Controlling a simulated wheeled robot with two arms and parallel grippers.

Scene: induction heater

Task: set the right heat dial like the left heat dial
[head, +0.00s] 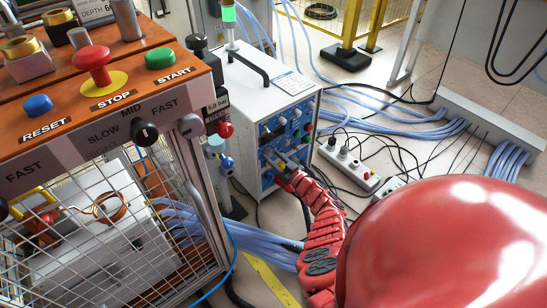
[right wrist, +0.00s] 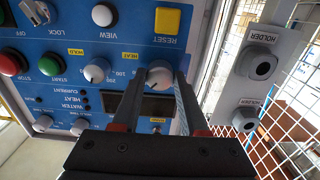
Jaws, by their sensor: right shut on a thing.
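The heater (head: 255,85) is a white cabinet with a blue front panel (head: 268,140). In the right wrist view the panel (right wrist: 70,25) appears upside down. Two pale heat dials show side by side there: one at the picture's left (right wrist: 96,70) stands free, and one at the picture's right (right wrist: 160,73) sits between my fingers. My right gripper (right wrist: 161,80) is shut on that right-hand one. Their exact pointer settings are too small to read. In the head view my right gripper (head: 283,166) reaches the panel's lower left part. My left gripper is not in view.
A caged orange-topped station (head: 120,100) stands to the left. A power strip (head: 348,165) and blue cables (head: 410,128) cover floor at the right.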

